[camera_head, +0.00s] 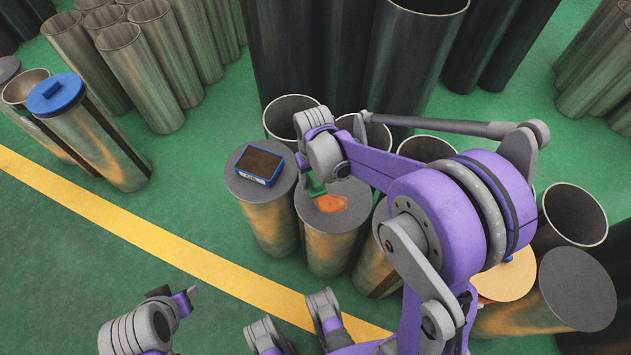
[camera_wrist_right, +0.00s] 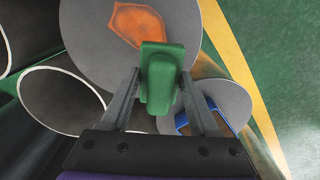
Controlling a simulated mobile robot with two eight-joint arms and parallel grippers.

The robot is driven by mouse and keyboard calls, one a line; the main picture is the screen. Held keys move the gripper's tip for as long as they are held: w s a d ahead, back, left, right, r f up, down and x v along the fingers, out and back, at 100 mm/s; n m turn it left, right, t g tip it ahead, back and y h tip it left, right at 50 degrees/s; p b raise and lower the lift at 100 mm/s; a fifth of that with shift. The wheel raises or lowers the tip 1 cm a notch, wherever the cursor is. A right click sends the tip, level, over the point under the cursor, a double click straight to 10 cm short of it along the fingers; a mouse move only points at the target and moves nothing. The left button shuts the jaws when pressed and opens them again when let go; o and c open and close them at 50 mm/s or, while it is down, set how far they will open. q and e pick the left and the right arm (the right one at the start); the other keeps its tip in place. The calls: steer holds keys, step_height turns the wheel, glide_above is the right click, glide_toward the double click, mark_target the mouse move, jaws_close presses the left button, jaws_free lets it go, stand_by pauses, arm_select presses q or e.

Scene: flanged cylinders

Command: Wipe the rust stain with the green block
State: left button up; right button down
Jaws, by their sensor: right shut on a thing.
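The orange rust stain (camera_head: 330,203) lies on the grey flat top of a cylinder (camera_head: 350,221). It also shows at the top of the right wrist view (camera_wrist_right: 138,22). My right gripper (camera_head: 314,179) is shut on the green block (camera_head: 315,188), which sits between both fingers in the right wrist view (camera_wrist_right: 160,80). The block is over the same cylinder top, beside the stain on its left in the head view. I cannot tell whether it touches the surface. My left gripper (camera_head: 189,293) is low at the left, away from the cylinders; its finger opening is unclear.
A blue tray with a brown inside (camera_head: 259,164) sits on the capped cylinder to the left. Open pipes (camera_head: 291,112) stand close behind, with tall dark pipes (camera_head: 420,50) beyond. A yellow line (camera_head: 130,232) crosses the open green floor at left.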

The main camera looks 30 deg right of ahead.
steer(key=shift+r+p, duration=0.7)
steer(key=shift+r, duration=0.65)
